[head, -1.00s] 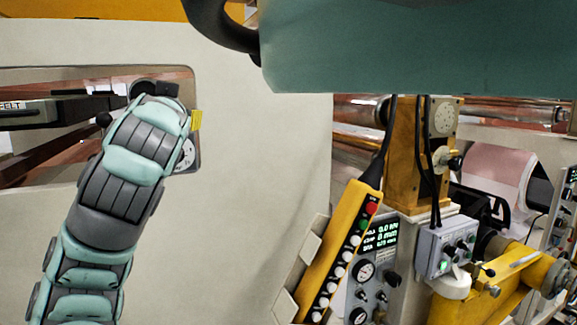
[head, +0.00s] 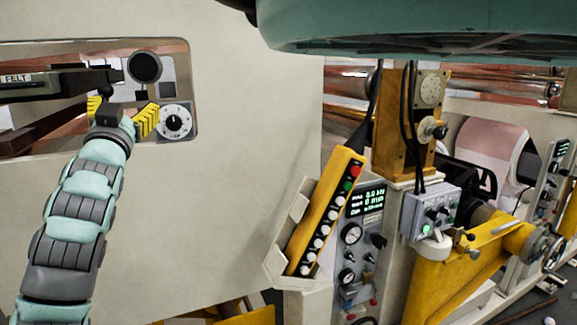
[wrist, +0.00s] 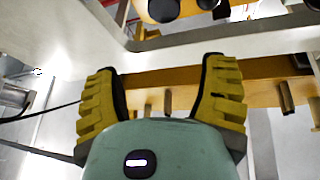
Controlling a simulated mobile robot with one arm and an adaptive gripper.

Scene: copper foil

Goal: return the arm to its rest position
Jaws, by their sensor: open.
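My gripper (head: 122,112) has yellow ribbed fingers spread apart. In the head view it is at the left, in front of the opening in the pale machine panel, just left of a white round dial (head: 174,122). I cannot tell whether it touches the panel. The wrist view shows the same fingers (wrist: 163,95) wide open with nothing between them. A yellow beam (wrist: 180,75) lies beyond the fingertips there. My jointed arm runs down to the bottom left of the head view.
The pale panel (head: 235,150) is broad and plain right of my arm. A yellow button pendant (head: 326,212) and a gauge box (head: 356,245) stand at the centre right. A grey control box (head: 430,212) and a yellow machine frame (head: 460,270) are further right.

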